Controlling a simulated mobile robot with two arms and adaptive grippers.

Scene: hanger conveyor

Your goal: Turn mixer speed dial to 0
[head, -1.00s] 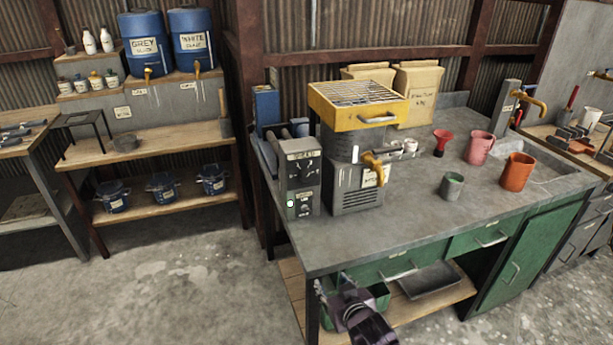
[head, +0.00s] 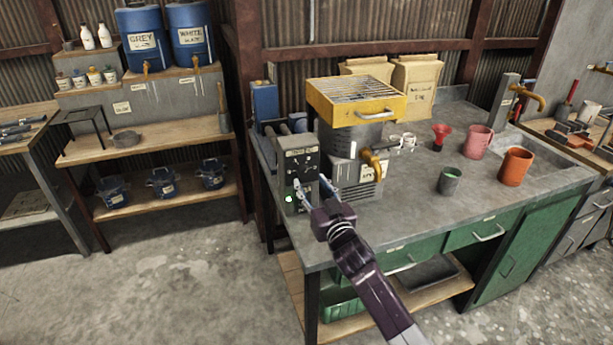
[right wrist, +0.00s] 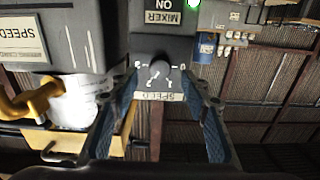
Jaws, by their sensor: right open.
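The mixer's grey control box (head: 299,160) stands at the left end of the workbench, beside the mixer (head: 345,142). In the right wrist view, which is upside down, the speed dial (right wrist: 157,72) is a dark round knob with light tick marks and a SPEED label (right wrist: 158,97). I cannot tell which number it points to. My right gripper (head: 311,187) is at the front of the box. It is open; in the wrist view its fingers (right wrist: 159,85) stand on either side of the dial, apart from it. My left gripper is out of view.
A green light (right wrist: 193,3) is lit near the MIXER ON label (right wrist: 163,10). A yellow grated hopper (head: 357,102) tops the mixer, and a yellow tap (head: 372,160) sticks out near my right gripper. Cups and an orange mug (head: 515,166) stand further right on the bench.

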